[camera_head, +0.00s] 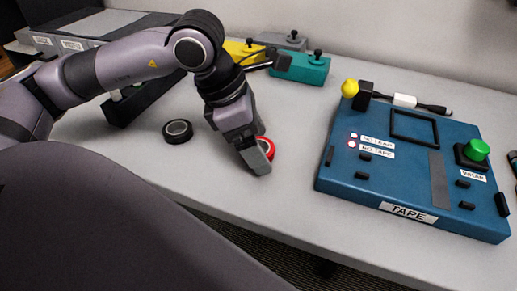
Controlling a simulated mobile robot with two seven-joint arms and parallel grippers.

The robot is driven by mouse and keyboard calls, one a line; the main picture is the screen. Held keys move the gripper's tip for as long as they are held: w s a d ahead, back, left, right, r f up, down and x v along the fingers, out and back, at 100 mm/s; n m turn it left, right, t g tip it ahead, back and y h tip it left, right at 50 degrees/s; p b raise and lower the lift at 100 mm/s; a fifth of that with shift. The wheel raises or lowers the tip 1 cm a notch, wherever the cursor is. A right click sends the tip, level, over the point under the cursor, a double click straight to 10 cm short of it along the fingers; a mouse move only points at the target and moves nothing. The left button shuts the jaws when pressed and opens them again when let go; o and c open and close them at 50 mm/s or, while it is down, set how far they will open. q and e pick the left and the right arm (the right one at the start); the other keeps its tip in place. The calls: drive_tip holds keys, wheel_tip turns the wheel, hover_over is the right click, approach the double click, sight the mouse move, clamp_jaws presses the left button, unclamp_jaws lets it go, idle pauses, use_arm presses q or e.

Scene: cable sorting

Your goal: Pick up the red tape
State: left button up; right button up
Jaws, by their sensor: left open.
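The red tape (266,144) is a small roll on the grey table, partly hidden behind my left gripper. My left gripper (258,163) points down over the near left side of the roll, with its fingers very close to it. It is open; whether the fingers touch the roll or stand around it cannot be told. A black tape roll (178,131) lies flat on the table to the left. My right gripper is not in view.
A blue box labelled TAPE (408,190) with a green knob (476,150) stands on the right. Teal (306,69) and yellow (240,50) boxes stand at the back. A dark tray (140,100) is behind my left arm. The table's front edge is close by.

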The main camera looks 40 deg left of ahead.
use_arm(q)
drive_tip(key=c, duration=1.1)
drive_tip(key=shift+r, duration=0.1)
drive_tip(key=shift+c, duration=0.2)
